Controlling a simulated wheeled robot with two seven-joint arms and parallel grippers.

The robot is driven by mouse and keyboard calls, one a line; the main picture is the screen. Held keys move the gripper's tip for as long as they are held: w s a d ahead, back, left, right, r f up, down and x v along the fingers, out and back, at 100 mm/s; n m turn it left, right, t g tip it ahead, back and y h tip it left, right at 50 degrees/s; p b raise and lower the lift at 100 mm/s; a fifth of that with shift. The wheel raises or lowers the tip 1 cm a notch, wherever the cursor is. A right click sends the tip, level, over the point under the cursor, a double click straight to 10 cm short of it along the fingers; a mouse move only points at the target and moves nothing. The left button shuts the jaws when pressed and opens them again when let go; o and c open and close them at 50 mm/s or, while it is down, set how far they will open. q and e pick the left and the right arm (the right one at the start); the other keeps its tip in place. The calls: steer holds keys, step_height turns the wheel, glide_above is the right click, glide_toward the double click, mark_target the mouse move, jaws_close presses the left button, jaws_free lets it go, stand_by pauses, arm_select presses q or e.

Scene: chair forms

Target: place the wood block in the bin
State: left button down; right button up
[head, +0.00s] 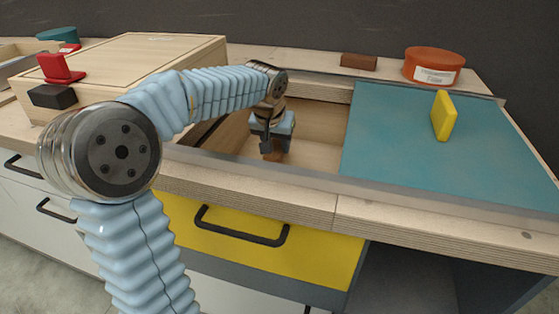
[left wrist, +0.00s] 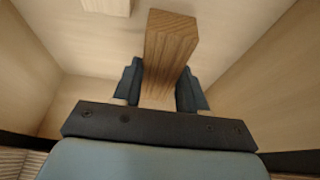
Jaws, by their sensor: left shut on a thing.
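My left gripper (head: 271,143) reaches down inside the wooden bin (head: 319,122), a recess in the counter. It is shut on the wood block (left wrist: 168,50), a brown grained block that stands out between the two dark fingers (left wrist: 158,86) in the left wrist view. In the head view only a small brown part of the block (head: 274,156) shows under the fingers, low in the bin. The bin's pale walls surround it in the left wrist view (left wrist: 240,75). I cannot tell whether the block touches the bin's floor. My right gripper is not in view.
A teal panel (head: 400,150) with an upright yellow block (head: 443,116) lies right of the bin. A brown block (head: 358,62) and an orange round tub (head: 434,66) stand behind. A wooden box (head: 140,60) with a red item (head: 61,68) stands left.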

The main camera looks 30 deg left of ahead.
arm_select(q)
step_height(320, 180, down, 4)
steer(key=c, duration=0.5)
jaws_free()
steer(key=shift+c, duration=0.2)
steer(key=shift+r, duration=0.1)
steer(key=v, duration=1.2)
steer(key=shift+p, duration=0.4)
